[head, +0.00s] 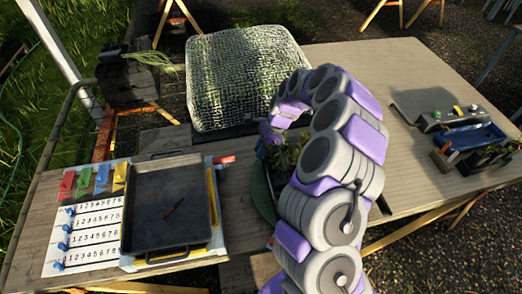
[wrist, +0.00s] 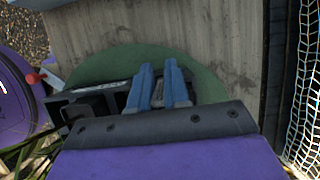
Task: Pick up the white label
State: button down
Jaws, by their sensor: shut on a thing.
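My gripper shows in the wrist view as two blue fingers (wrist: 160,82) over a round green mat (wrist: 208,82). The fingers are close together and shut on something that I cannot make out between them. A dark holder (wrist: 88,97) with square openings stands on the mat just left of the fingers. In the head view, my arm hides most of the gripper, and the mat (head: 262,195) shows at the arm's left side beside green plants (head: 284,156). I cannot clearly make out a separate white label in either view.
A mesh-covered dome (head: 238,75) stands behind. A blue tray (head: 470,138) and small planters sit at the right. The tabletop (head: 350,62) behind my arm is clear.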

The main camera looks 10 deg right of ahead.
notch_tip(320, 180, up, 17)
jog(key=p, duration=0.4)
